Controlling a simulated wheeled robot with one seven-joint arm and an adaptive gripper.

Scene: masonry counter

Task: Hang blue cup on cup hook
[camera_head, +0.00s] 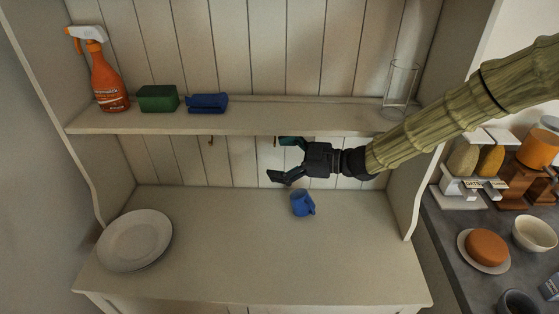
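The blue cup (302,204) stands on the lower counter of the cabinet, its handle toward the right. A small hook (211,140) hangs under the shelf, left of my gripper. Another small hook-like piece (275,141) shows under the shelf near my upper finger. My gripper (281,160) reaches in from the right, just below the shelf and above and slightly left of the cup. Its fingers are spread, pointing left, with nothing seen between them.
A white plate (135,240) lies on the counter's left. The counter's (250,260) middle and front are clear.

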